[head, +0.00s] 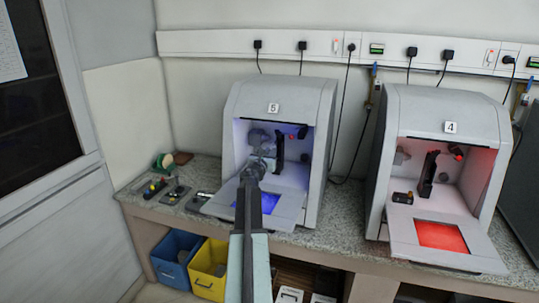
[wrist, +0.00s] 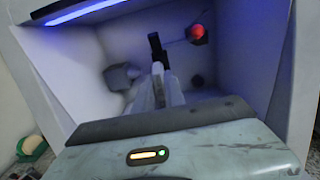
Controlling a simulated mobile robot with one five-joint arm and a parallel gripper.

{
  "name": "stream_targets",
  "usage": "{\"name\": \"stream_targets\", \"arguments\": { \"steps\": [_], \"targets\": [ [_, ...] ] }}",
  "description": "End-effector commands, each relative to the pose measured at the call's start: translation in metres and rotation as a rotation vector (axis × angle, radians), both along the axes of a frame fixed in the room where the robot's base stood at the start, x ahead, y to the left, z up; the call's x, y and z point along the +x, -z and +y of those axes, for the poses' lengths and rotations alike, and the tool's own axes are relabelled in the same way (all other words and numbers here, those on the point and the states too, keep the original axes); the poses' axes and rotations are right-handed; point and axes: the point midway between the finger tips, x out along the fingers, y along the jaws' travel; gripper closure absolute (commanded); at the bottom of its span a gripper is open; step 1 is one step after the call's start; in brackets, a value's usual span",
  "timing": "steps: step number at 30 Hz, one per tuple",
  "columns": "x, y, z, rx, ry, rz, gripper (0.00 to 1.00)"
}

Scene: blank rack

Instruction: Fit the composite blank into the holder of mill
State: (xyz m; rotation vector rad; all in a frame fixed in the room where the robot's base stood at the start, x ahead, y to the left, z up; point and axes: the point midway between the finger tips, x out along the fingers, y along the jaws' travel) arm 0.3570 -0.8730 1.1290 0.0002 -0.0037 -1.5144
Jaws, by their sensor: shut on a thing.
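A black upright holder (head: 279,146) stands in the chamber just right of my gripper in the head view. In the wrist view a black upright part (wrist: 157,48) shows just beyond the fingertips. The fingers cover its lower end, and I cannot tell whether anything touches it.
A red-lit knob (wrist: 197,33) and a grey spindle (wrist: 121,76) flank the fingers. The chamber walls are close on both sides. A second mill (head: 450,110) marked 4 stands right, lit red. Small tools lie left on the bench (head: 150,206). Blue (head: 176,257) and yellow bins (head: 208,268) sit below.

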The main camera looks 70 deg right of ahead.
Motion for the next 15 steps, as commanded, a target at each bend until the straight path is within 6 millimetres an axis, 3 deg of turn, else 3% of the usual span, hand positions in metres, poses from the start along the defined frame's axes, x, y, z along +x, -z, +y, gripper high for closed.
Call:
{"name": "stream_targets", "arguments": {
  "steps": [9,15],
  "targets": [
    [0.002,0.012,-0.035,0.0,0.0,0.0,1.0],
    [0.001,0.013,-0.041,0.0,0.001,0.0,1.0]
  ]
}}
